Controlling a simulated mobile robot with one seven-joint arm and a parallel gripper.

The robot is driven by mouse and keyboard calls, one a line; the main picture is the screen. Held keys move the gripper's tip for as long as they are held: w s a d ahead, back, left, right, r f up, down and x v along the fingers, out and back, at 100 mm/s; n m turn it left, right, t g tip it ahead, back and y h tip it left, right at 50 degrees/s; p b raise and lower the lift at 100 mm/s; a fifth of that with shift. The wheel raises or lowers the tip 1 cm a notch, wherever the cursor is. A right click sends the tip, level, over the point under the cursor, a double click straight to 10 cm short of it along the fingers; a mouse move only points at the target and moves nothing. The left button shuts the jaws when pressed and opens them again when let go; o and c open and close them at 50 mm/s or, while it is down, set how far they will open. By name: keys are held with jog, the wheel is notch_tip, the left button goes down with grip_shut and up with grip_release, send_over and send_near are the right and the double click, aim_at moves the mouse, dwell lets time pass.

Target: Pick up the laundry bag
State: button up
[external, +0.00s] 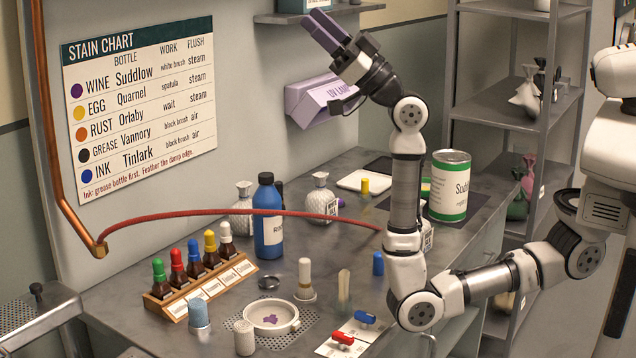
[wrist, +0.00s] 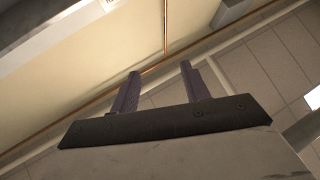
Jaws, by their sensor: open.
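My gripper (external: 327,30) is raised high above the bench near the wall, its purple fingers pointing up and left. In the wrist view the two fingers (wrist: 158,84) stand apart with nothing between them. Several tied bags are on the grey shelf rack at the right, far from my gripper. A pale bag (external: 526,97) sits on an upper shelf with a dark bag partly behind it. I cannot tell which one is the laundry bag. The wrist view shows no bag.
The bench holds a blue bottle (external: 267,222), a rack of dropper bottles (external: 200,287), a white dish (external: 271,318) and a large green-white can (external: 450,187). A red hose (external: 240,211) arcs over the bench. A purple UV lamp holder (external: 318,101) is on the wall below my gripper.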

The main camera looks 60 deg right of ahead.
jog(key=w+d+f+m+g+h+p, duration=0.1)
jog(key=w+d+f+m+g+h, duration=0.15)
jog(key=w+d+h, duration=0.4)
jog(key=w+d+f+m+g+h+p, duration=0.1)
jog(key=w+d+f+m+h, duration=0.15)
jog(key=w, duration=0.65)
jog(key=m+g+h+p, duration=0.45)
jog(key=g+p, duration=0.25)
jog(key=g, duration=0.9)
send_over(322, 176)
jog(key=s+a, duration=0.1)
jog(key=s, duration=0.3)
notch_tip(322, 176, down, 27)
jog(key=shift+m, duration=0.35)
jog(key=x, duration=0.5)
jog(key=b+x, duration=0.1)
jog(key=x, duration=0.2)
jog(key=shift+s+f, duration=0.2)
jog(key=shift+f, duration=0.05)
jog(key=shift+p+x, duration=1)
jog(key=shift+x, duration=1.9)
jog(key=shift+a, duration=0.1)
grip_shut()
